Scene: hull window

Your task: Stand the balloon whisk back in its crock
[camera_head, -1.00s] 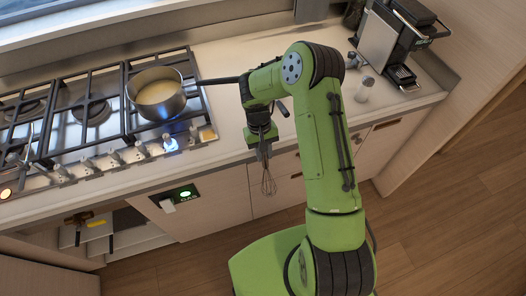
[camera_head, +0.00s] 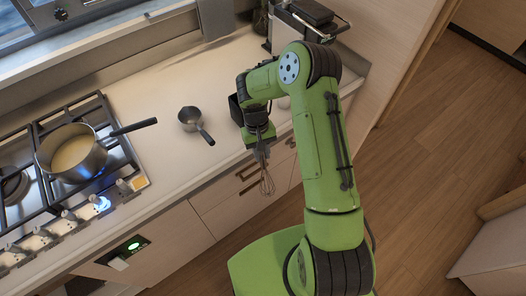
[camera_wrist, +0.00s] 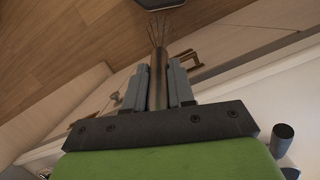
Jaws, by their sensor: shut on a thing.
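My gripper (camera_head: 261,150) is shut on the handle of the balloon whisk (camera_head: 267,184), in front of the drawer fronts at the counter's edge. The whisk's wire loops point down. In the wrist view the dark handle of the whisk (camera_wrist: 158,78) lies between the two grey fingers of my gripper (camera_wrist: 160,68), with the wires spreading beyond them. I cannot make out the crock for certain. A plain grey-beige upright object (camera_head: 215,20) stands at the back of the counter, cut off by the top edge, and a dark object (camera_head: 260,18) is beside it.
A saucepan (camera_head: 72,152) sits on the gas hob (camera_head: 115,150), with a blue light at one knob. A small metal pan (camera_head: 190,118) lies on the counter (camera_head: 165,88). A coffee machine (camera_head: 305,25) stands at the back right. My arm hides part of the counter.

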